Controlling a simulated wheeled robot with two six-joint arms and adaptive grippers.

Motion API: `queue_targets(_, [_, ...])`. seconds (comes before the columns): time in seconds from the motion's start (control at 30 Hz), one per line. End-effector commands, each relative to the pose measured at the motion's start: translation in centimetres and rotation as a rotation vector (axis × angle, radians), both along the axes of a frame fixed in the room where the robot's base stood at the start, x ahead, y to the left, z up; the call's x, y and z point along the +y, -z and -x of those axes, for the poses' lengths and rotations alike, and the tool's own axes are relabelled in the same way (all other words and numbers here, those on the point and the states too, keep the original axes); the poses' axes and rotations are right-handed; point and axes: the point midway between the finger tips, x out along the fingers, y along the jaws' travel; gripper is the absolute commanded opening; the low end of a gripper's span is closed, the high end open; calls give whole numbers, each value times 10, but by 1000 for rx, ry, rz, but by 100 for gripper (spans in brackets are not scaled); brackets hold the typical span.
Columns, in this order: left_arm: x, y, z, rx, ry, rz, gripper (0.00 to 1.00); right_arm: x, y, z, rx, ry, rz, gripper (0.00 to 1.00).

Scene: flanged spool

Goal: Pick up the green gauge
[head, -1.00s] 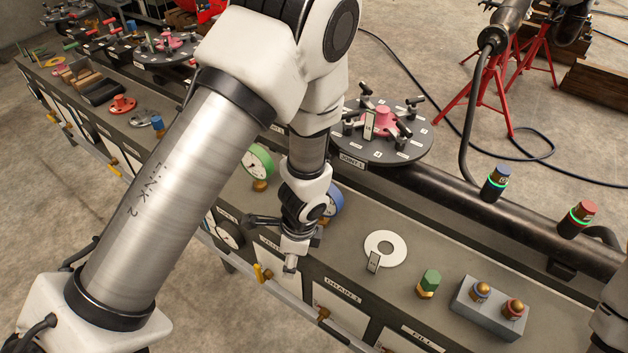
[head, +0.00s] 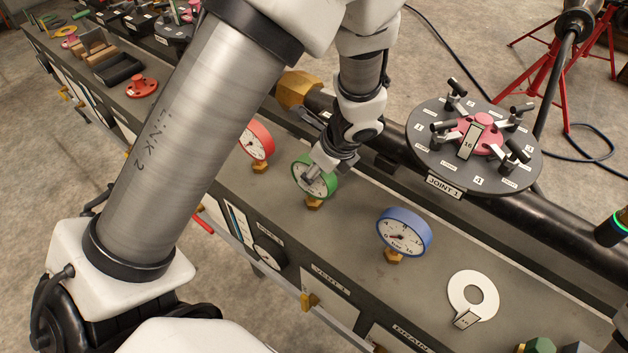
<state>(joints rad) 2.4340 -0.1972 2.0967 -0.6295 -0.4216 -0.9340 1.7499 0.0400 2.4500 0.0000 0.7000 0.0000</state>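The green gauge (head: 329,184) stands upright on a brass fitting on the grey bench, between a red gauge and a blue gauge. My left gripper (head: 311,176) is at the green gauge, with its fingertips in front of the upper part of the dial, hiding some of the face. I cannot tell whether the fingers touch the gauge or how far they are apart.
The red gauge (head: 258,141) stands close on the left, partly behind my arm. The blue gauge (head: 404,233) stands on the right. A white ring (head: 482,283) lies further right. A black round plate with clamps (head: 434,150) sits behind, beside a dark pipe (head: 560,230).

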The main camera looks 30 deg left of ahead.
Motion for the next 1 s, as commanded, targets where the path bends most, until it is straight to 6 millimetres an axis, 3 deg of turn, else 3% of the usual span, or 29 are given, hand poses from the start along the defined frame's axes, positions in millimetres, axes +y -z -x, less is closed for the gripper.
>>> queue_targets(0.2, [19, 37, -5, 0, -2, 2, 60, 0, 22, 0, 0, 0, 0, 40])
queue_targets(0.47, [21, 40, -5, -2, -1, 0, 60, 0, 21, 0, 0, 0, 0, 40])
queue_targets(0.67, [21, 40, -5, 0, -1, 0, 0, 0, 21, 0, 0, 0, 0, 40])
queue_targets(1.0, [21, 37, -6, -2, -1, 0, 0, 0, 19, 0, 0, 0, 0, 40])
